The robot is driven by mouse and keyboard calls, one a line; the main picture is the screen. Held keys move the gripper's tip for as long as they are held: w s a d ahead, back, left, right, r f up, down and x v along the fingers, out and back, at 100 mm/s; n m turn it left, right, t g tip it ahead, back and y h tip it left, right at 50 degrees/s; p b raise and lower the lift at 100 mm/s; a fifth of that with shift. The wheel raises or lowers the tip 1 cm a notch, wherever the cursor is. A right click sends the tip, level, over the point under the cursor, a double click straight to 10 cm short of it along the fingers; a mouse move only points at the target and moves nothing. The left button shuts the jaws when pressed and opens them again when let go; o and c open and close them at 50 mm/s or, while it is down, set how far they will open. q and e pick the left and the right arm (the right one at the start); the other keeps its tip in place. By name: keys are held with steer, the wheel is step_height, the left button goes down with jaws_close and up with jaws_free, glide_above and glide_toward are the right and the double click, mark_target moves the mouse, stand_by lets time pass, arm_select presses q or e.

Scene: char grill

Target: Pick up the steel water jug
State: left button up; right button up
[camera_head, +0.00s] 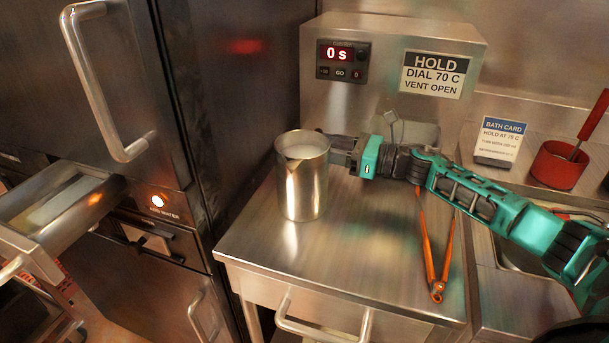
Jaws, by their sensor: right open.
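The steel water jug (302,188) stands upright on the steel counter, left of centre. It is a shiny cylinder, and a pale, whitish content shows inside its open top. My right gripper (338,150) comes in from the right at the height of the jug's upper part. Its fingers are open and reach the jug's right side. The fingertips are partly hidden against the jug, so I cannot tell whether they touch it. My left gripper is not in view.
Orange tongs (432,255) lie on the counter (350,270) under my arm. A timer box (343,60) with a HOLD sign stands behind. A bath card (500,142) and red cup (558,165) are at right. An open drawer (60,210) juts out at left.

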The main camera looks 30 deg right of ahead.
jaws_close()
stand_by(0.4)
stand_by(0.9)
steer(key=shift+r, duration=0.25)
